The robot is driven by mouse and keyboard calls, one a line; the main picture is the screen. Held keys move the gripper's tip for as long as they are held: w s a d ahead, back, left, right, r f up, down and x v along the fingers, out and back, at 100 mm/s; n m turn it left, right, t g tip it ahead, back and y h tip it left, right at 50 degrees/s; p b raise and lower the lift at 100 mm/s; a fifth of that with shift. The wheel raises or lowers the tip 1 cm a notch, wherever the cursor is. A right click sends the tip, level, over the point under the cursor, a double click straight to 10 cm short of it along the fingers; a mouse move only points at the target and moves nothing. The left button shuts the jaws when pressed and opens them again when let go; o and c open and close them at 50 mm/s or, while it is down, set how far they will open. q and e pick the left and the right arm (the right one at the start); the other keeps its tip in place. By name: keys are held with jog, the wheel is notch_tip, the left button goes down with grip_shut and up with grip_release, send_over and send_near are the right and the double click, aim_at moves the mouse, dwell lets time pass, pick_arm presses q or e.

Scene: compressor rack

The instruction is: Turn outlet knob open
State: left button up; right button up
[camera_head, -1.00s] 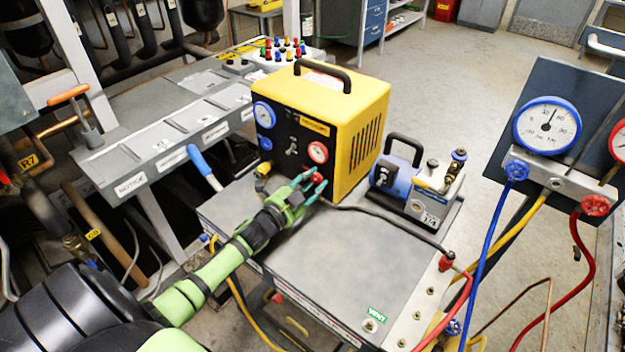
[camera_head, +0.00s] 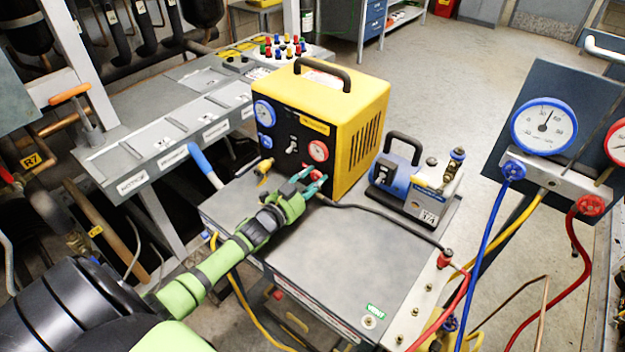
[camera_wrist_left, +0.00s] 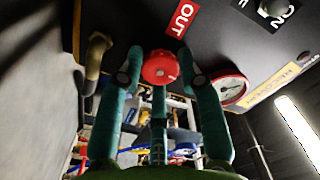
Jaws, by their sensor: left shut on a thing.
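The yellow recovery machine (camera_head: 360,120) stands on the grey cart top, its black front panel facing my left arm. The red outlet knob (camera_wrist_left: 160,67) sits below the red OUT label (camera_wrist_left: 182,19) in the left wrist view; in the head view the fingers mostly cover it. My left gripper (camera_head: 314,181) is at the lower right of the panel, its teal fingers (camera_wrist_left: 160,85) shut on the knob. Whether the knob has turned is not clear. My right gripper is not in view.
A red-rimmed gauge (camera_head: 318,151) sits just above the knob. A black hose (camera_head: 385,212) runs from near the knob across the cart top (camera_head: 340,255). A blue vacuum pump (camera_head: 395,175) stands to the right. A brass fitting (camera_wrist_left: 95,62) is left of the fingers.

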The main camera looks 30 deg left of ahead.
pick_arm(q)
jog(key=shift+a+r, duration=0.1)
jog(key=o, duration=1.1)
jog(key=shift+o, duration=0.2)
jog(key=shift+s, duration=0.25)
jog(key=s, duration=1.1)
jog(key=shift+s+a, duration=0.2)
jog(key=shift+a, duration=0.25)
